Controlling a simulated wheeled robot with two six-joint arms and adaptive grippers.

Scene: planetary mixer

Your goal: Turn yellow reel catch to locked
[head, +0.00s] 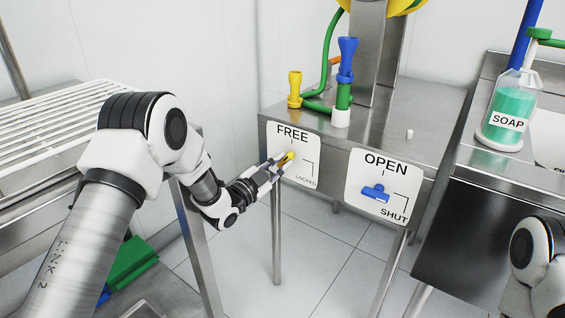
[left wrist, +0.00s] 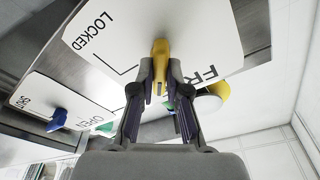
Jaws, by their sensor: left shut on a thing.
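The yellow reel catch (head: 289,157) sits on a white plate (head: 275,136) on the front of the steel stand. The plate reads FREE at the top and LOCKED at the lower right. My left gripper (head: 277,164) reaches it from the left and is shut on it. In the left wrist view the catch (left wrist: 160,60) stands between the two fingertips (left wrist: 160,80) of that gripper. Its exact turn angle is hard to tell because the fingers cover part of it. My right gripper is out of view; only part of my right arm shows at the right edge.
A second plate (head: 358,200), marked OPEN and SHUT, carries a blue handle (head: 375,193) to the right. A blue nozzle (head: 347,58) and a yellow nozzle (head: 295,88) stand on the steel top. A soap bottle (head: 509,108) is at right, a slatted rack (head: 60,118) at left.

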